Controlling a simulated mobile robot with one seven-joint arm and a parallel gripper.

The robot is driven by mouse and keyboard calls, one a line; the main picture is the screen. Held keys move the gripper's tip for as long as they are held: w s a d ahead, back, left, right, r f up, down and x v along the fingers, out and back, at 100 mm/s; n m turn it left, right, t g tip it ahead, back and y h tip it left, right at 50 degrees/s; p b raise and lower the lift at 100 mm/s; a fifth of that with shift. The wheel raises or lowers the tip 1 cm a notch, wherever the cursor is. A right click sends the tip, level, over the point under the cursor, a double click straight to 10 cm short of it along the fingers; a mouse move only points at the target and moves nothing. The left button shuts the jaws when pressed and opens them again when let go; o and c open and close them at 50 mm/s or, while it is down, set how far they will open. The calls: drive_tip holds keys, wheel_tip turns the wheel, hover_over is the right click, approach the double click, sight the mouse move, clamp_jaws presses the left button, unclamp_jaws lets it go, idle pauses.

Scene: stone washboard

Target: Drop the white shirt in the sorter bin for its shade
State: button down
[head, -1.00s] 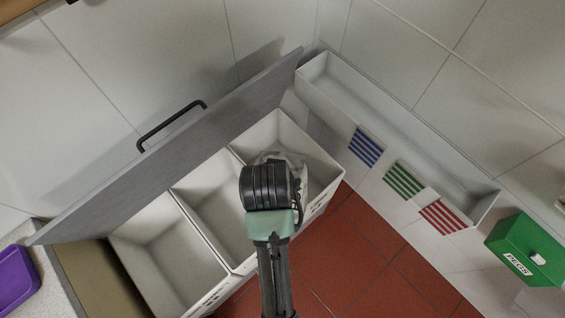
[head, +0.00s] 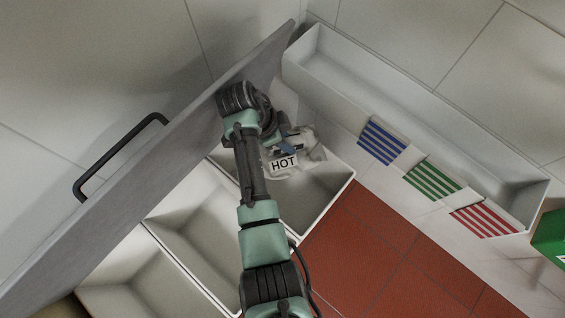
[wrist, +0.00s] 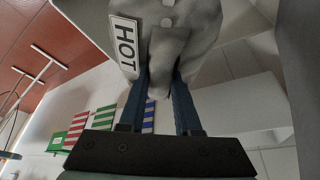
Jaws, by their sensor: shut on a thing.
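The white shirt (head: 314,151) is a crumpled, greyish-white bundle with a tag reading HOT (head: 283,163). My gripper (head: 288,143) is shut on it. In the wrist view, the shirt (wrist: 190,35) bunches between the two blue fingers (wrist: 160,90), with buttons and the HOT tag showing. The sorter bin (head: 330,205) has three pale, open compartments in a row. The shirt is over the far right compartment; I cannot tell how far it hangs below the rim. The visible parts of the compartments look empty. The bin's front labels cannot be read from here.
A grey panel with a black handle (head: 118,155) stands tilted behind the bin, close to my arm. A long white trough (head: 420,105) runs along the right wall, above blue, green and red striped patches (head: 432,182). A green box (head: 549,238) is at the right edge. Red floor tiles lie in front.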

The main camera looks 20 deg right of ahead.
wheel_tip(320, 180, down, 5)
drive_tip(key=b, duration=0.4)
drive_tip(key=shift+f, duration=0.1)
drive_tip(key=c, duration=0.5)
unclamp_jaws()
wheel_tip(320, 180, up, 10)
drive_tip(key=shift+r+p, duration=0.1)
drive_tip(key=shift+p, duration=0.45)
